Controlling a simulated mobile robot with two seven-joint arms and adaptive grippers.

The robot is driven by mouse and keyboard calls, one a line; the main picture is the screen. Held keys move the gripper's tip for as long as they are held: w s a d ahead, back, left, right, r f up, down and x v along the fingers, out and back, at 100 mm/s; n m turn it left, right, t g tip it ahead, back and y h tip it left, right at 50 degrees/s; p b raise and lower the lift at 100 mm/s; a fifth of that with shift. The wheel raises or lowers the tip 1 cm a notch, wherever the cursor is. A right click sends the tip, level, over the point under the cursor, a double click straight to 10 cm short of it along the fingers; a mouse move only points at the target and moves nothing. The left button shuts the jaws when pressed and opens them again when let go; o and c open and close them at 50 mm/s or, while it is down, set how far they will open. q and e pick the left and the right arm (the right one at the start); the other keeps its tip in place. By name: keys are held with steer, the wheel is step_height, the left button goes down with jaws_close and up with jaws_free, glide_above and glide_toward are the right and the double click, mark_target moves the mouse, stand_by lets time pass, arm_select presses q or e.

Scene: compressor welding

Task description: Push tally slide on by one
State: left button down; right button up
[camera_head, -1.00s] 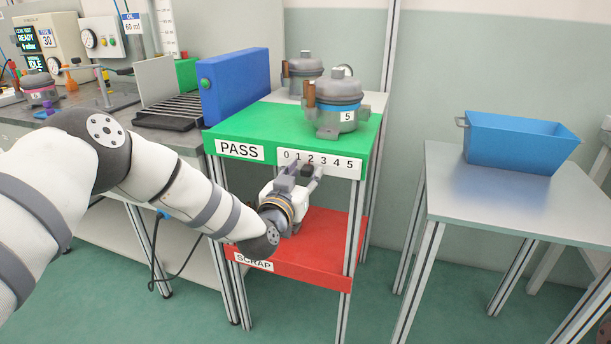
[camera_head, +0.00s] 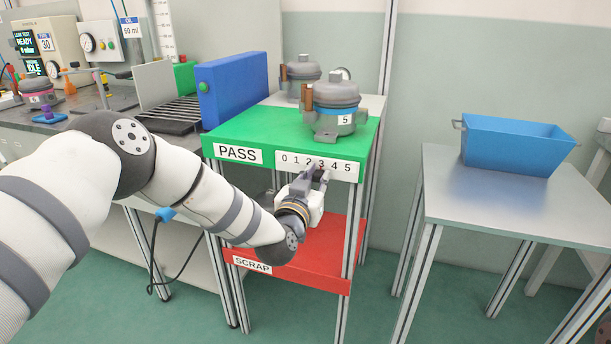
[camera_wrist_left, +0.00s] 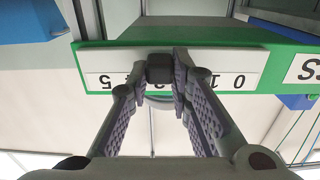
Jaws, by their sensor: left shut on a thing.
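The tally slide's black knob (camera_head: 318,174) is at the lower edge of the white number strip (camera_head: 290,159), about under the 3. The strip, marked 0 to 5, is on the front of the green PASS shelf (camera_head: 262,125). My left gripper (camera_head: 313,180) is shut on the knob. In the left wrist view the knob (camera_wrist_left: 160,68) sits between the fingertips (camera_wrist_left: 162,78), with the strip (camera_wrist_left: 233,78) upside down behind it. The fingers hide the middle numbers there. My right gripper is in neither view.
A grey compressor (camera_head: 329,100) tagged 5 stands on the green shelf with another behind it. The red SCRAP shelf (camera_head: 315,262) lies below my left gripper. A blue bin (camera_head: 515,145) stands on the metal table to the right. A blue block (camera_head: 236,88) borders the shelf's left.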

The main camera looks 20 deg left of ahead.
arm_select(q)
steer(key=shift+a, duration=0.15)
steer(key=c, duration=1.4)
jaws_free()
steer(key=shift+c, duration=0.2)
steer(key=s, duration=1.2)
steer(key=shift+a, duration=0.2)
